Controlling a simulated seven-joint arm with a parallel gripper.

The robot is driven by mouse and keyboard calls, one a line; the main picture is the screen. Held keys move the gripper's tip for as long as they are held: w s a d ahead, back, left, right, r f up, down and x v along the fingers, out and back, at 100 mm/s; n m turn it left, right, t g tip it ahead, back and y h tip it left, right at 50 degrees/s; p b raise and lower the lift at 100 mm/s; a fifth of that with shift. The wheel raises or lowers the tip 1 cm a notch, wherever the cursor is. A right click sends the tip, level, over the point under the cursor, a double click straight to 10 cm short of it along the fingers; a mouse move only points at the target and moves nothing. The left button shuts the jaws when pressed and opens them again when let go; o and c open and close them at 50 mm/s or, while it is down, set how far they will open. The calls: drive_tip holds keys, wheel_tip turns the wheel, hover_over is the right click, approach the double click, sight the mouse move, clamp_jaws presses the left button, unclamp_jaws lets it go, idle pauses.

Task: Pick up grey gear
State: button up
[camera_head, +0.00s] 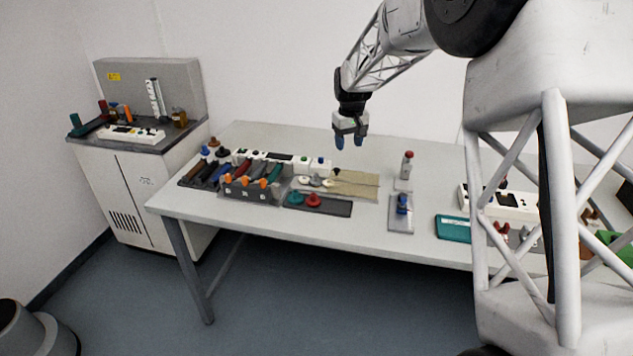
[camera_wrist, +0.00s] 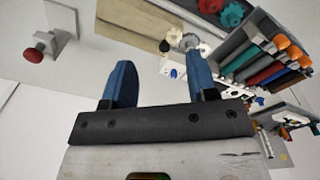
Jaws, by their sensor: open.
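The grey gear (camera_head: 316,180) lies on the table in a short row, between a white gear (camera_head: 303,180) and a dark gear (camera_head: 328,183). In the wrist view the grey gear (camera_wrist: 175,38) appears small, above and between my blue fingertips, near the right one. My gripper (camera_head: 349,146) hangs above the table, behind and to the right of the gears, pointing down. Its two blue fingers are apart and empty, as the wrist view also shows (camera_wrist: 158,62). The gripper is well clear of the gear.
A red gear (camera_head: 313,200) and a teal gear (camera_head: 295,198) lie on a dark plate in front. A rack with orange-ended tools (camera_head: 250,190) stands to the left. A beige board (camera_head: 355,184) lies to the right, then a red-button stand (camera_head: 407,165) and a blue part (camera_head: 402,204).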

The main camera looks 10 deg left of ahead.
drive_tip(key=n, duration=0.2)
hover_over(316, 175)
drive_tip(key=shift+g, duration=0.3)
drive_tip(key=f, duration=1.1)
drive_tip(key=shift+w+a+f, duration=0.15)
drive_tip(key=shift+w, duration=0.05)
drive_tip(key=shift+f, duration=1.3)
drive_tip(key=shift+f, duration=2.6)
clamp_jaws()
drive_tip(key=shift+r, duration=0.1)
